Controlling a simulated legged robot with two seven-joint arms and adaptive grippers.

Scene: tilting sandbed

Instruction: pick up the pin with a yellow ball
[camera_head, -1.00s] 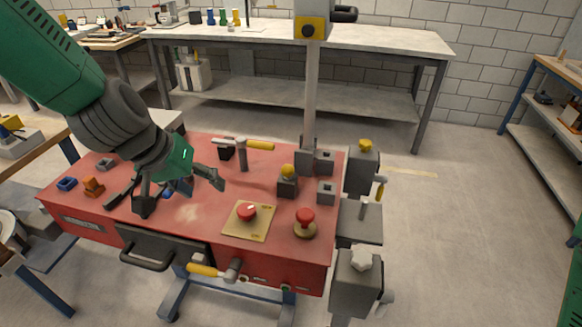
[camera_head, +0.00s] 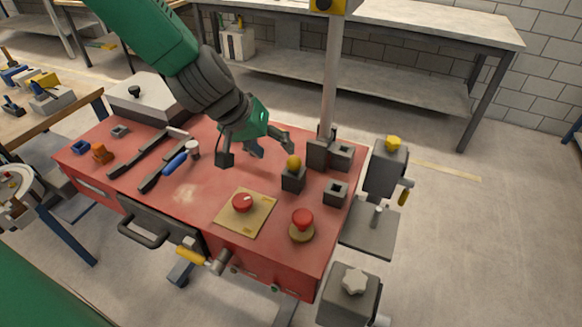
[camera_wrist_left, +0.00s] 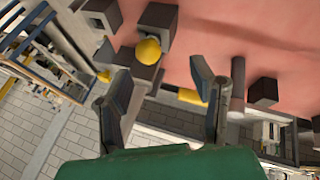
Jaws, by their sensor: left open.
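The pin with a yellow ball (camera_head: 294,161) stands upright in a dark square block (camera_head: 293,180) on the red sandbed top (camera_head: 200,205). My left gripper (camera_head: 256,153) is open and empty, above the red top, to the left of the ball in the head view. In the left wrist view its spread fingers (camera_wrist_left: 160,70) frame the space just beside the ball, with no visible contact. My right gripper is not in view.
Empty dark square sockets (camera_head: 335,193) stand right of the pin, next to an upright grey post (camera_head: 331,85). Black tools and a blue-handled one (camera_head: 174,163) lie left.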

